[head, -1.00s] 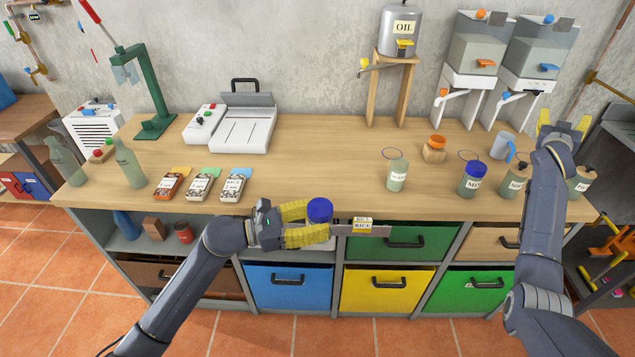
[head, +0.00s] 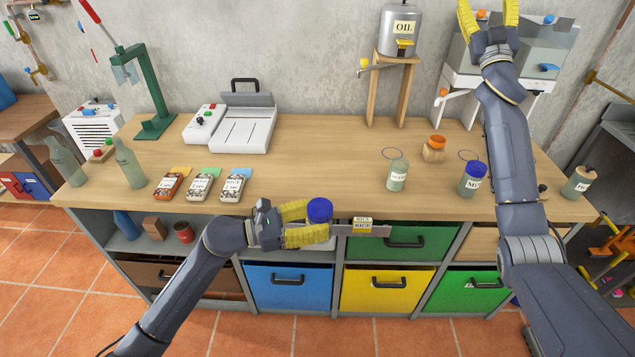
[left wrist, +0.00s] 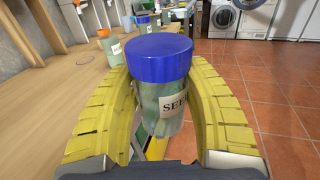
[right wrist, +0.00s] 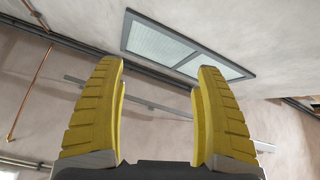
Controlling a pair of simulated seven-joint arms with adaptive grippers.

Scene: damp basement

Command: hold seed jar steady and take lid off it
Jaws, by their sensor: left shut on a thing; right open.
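The seed jar (left wrist: 162,110) is a clear greenish jar with a label starting "SEE", seen in the left wrist view. Its blue lid (left wrist: 158,57) is on top; the lid also shows in the head view (head: 319,210). My left gripper (head: 312,224) is shut around the jar's body below the lid and holds it upright in front of the bench's front edge. The fingers hide much of the jar in the head view. My right gripper (head: 488,15) is open and empty, raised high at the upper right, away from the jar. Its open fingers also show in the right wrist view (right wrist: 160,110).
On the bench (head: 300,165) stand a blue-lidded jar (head: 473,181), a jar (head: 397,175), seed packets (head: 201,187), bottles (head: 130,165) and a sealer (head: 245,125). The bench middle is clear.

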